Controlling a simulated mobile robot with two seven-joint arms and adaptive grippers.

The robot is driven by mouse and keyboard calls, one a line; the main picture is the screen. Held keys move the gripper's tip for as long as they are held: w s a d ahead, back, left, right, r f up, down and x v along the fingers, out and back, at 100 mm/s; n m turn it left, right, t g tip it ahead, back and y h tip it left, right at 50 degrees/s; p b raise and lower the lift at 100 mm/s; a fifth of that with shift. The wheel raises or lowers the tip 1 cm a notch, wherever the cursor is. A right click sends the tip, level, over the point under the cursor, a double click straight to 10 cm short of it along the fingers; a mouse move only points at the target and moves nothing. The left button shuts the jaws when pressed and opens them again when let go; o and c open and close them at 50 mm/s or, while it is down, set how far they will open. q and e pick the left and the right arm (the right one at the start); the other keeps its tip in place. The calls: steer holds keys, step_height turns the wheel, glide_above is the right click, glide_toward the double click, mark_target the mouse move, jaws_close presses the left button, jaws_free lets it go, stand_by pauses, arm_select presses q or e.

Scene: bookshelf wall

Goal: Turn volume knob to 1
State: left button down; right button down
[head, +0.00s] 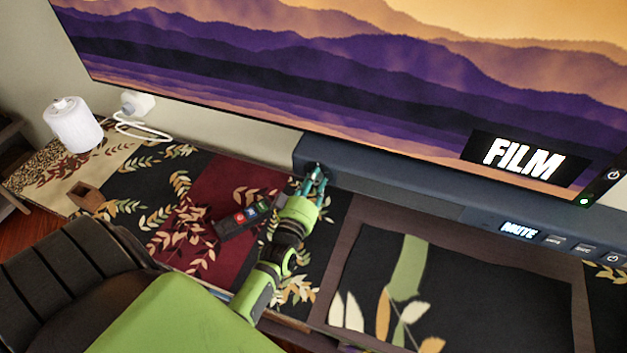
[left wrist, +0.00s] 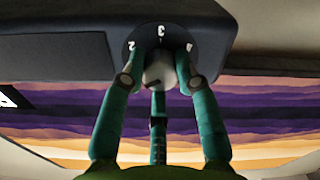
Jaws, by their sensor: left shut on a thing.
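The volume knob (left wrist: 158,72) is a pale round knob on a dark dial (left wrist: 138,38) with white numbers, of which 2 and 3 are readable. It is on the end of the dark soundbar (head: 345,180) under the screen. My left gripper (head: 315,174) reaches the soundbar's left end in the head view. In the left wrist view its green fingers (left wrist: 160,85) are shut around the knob. The fingers hide part of the knob, and its pointer is not clear. The soundbar's display (head: 519,230) reads MUTE. My right gripper is in neither view.
The large screen (head: 340,80) hangs just above the soundbar and shows FILM. A remote (head: 243,216) lies left of my arm on the patterned surface (head: 130,185). A small brown block (head: 87,197) and a white cylinder (head: 73,123) are farther left.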

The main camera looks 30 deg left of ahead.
arm_select(q)
steer(key=shift+s+d+f, duration=0.1)
steer(key=shift+f, duration=0.25)
steer(key=c, duration=0.9)
jaws_free()
steer(key=shift+r, duration=0.1)
steer(key=v, duration=1.1)
steer(key=shift+s, duration=0.4)
